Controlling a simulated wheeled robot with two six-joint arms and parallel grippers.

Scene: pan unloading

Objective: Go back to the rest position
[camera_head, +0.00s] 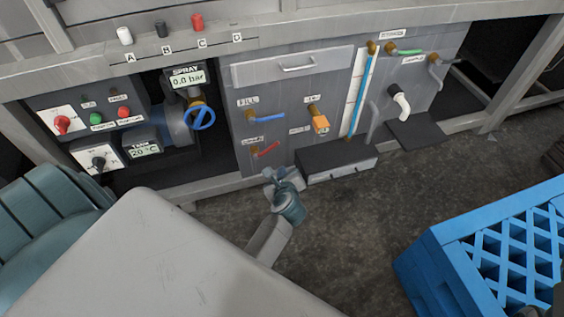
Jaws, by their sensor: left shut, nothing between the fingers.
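My left gripper (279,178) is at the middle of the head view, in front of the lower edge of a grey machine panel (290,75). Its fingers are shut and hold nothing. It appears close to the left end of a dark box (338,163) at the foot of the panel; I cannot tell whether they touch.
A blue crate (445,262) stands at the lower right. Dark floor (350,225) lies clear between crate and panel.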

